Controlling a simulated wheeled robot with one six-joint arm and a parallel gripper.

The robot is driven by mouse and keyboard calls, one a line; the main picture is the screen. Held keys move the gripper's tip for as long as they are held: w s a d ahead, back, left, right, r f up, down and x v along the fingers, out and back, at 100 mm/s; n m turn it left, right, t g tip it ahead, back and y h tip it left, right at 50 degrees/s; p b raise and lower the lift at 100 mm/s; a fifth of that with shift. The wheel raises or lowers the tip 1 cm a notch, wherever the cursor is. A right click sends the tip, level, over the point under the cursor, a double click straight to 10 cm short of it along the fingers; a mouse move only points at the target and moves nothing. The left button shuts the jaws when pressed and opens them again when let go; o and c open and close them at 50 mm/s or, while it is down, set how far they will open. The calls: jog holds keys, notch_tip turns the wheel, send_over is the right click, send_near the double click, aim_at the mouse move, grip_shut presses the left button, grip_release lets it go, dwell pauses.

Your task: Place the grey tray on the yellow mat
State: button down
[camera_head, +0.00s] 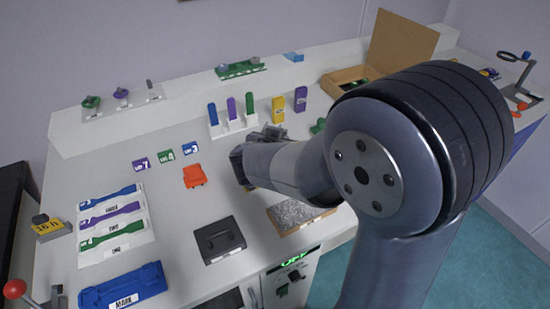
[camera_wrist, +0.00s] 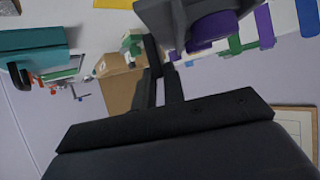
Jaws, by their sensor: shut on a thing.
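My gripper (camera_wrist: 162,62) is shut on a grey piece, which looks like the grey tray (camera_wrist: 165,14), at the top of the wrist view. A round purple part (camera_wrist: 212,29) sits at the tray. In the head view my gripper (camera_head: 262,140) is above the white bench, and a small grey part of the tray (camera_head: 273,131) shows beyond it. A yellow patch (camera_wrist: 113,4), perhaps the yellow mat, is cut off by the top edge of the wrist view. I cannot make out the mat in the head view, where my arm hides part of the bench.
Coloured holders stand in a white rack (camera_head: 235,130), with a yellow block (camera_head: 278,109) and a purple block (camera_head: 300,98) beside it. An open cardboard box (camera_head: 345,80) stands behind. An orange piece (camera_head: 194,176) and a dark grey box (camera_head: 219,240) lie left of my arm.

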notch_tip(320, 180, down, 7)
jog(key=shift+f, duration=0.2)
jog(key=shift+f+b, duration=0.2)
jog(key=shift+b, duration=0.3)
jog(key=c, duration=1.5)
grip_release()
jog(key=shift+r, duration=0.1)
jog(key=shift+r+p, duration=0.25)
jog(key=shift+p, duration=0.3)
jog(key=b+v, duration=0.1)
jog(key=v, duration=1.1)
jog(key=shift+f, duration=0.1)
